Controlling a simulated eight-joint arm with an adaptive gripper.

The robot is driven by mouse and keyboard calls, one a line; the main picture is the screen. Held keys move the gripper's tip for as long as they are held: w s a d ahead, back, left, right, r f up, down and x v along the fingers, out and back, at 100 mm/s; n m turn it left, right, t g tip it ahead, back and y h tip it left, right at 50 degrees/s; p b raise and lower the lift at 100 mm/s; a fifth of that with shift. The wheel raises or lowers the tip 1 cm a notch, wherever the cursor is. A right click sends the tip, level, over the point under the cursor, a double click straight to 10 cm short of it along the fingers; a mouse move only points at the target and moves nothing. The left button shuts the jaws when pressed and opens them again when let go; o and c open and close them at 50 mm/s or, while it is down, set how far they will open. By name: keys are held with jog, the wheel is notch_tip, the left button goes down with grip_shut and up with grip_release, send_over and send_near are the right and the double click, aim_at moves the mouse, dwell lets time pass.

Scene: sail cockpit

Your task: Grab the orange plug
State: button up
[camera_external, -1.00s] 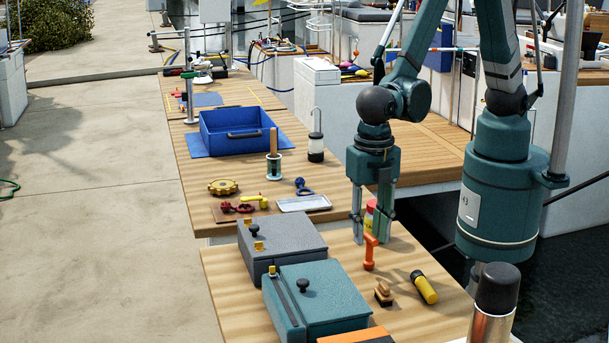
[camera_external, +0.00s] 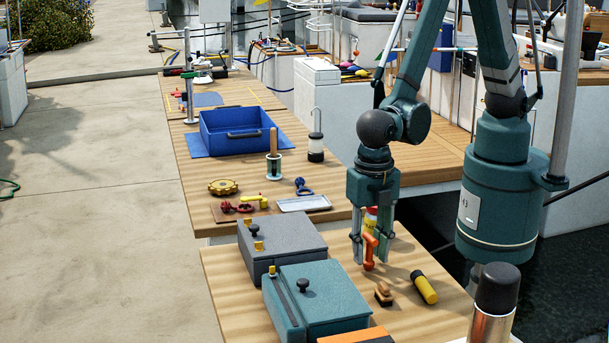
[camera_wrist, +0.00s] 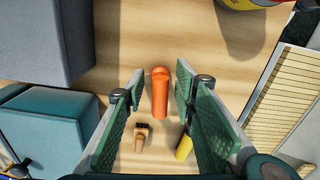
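In the wrist view my gripper (camera_wrist: 157,88) is open, with a gap on each side of the plug and no visible contact. The plug's lower part is partly hidden in the external view.
A teal box (camera_external: 325,297) and a grey box (camera_external: 280,243) stand left of the plug. A small wooden brush (camera_external: 384,294) and a yellow-black flashlight (camera_external: 424,287) lie nearer the camera. A red-yellow container (camera_external: 371,218) stands behind the fingers. A steel bottle (camera_external: 492,305) stands at front right.

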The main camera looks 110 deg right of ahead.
dwell(0.4)
grip_shut()
jog(key=shift+r, duration=0.2)
jog(key=shift+r+p, duration=0.6)
jog(key=shift+r, duration=4.25)
